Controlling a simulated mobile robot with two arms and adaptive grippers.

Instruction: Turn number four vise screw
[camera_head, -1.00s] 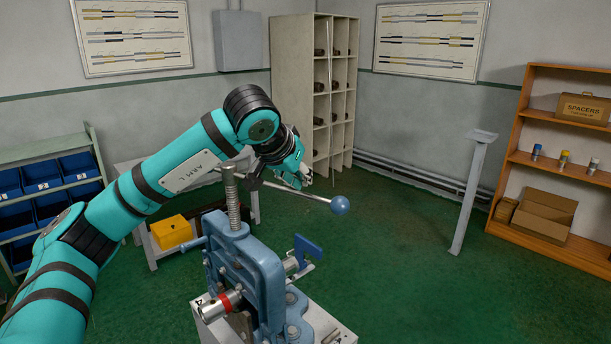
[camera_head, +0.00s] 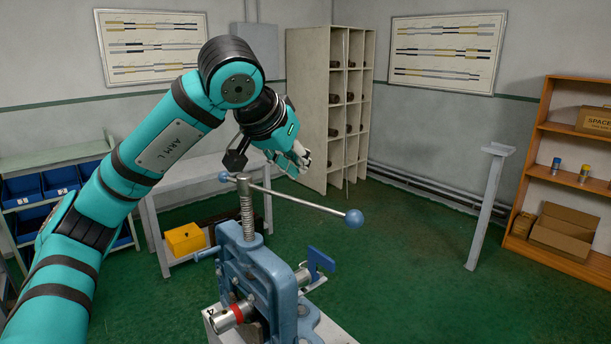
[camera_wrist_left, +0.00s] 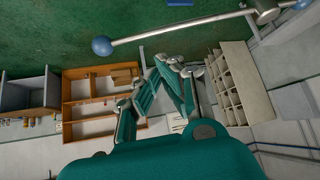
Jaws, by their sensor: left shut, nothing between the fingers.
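The blue pipe vise (camera_head: 265,285) stands at the lower middle of the head view. Its upright threaded screw (camera_head: 247,212) carries a metal bar handle (camera_head: 300,200) with a blue ball (camera_head: 353,218) at the right end and another (camera_head: 224,176) at the left. A pipe (camera_head: 233,318) with a red band sits in the vise; its end marking is unclear. My left gripper (camera_head: 300,160) is shut and empty, above and behind the bar in the picture. In the left wrist view, its closed fingers (camera_wrist_left: 172,62) point toward the bar (camera_wrist_left: 180,30), with a visible gap. My right gripper is not in view.
A grey post (camera_head: 489,205) stands right of the vise. A white bench (camera_head: 200,185) and a yellow box (camera_head: 185,239) are behind it at left. A pigeonhole rack (camera_head: 310,100) and an orange shelf (camera_head: 560,150) stand farther back.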

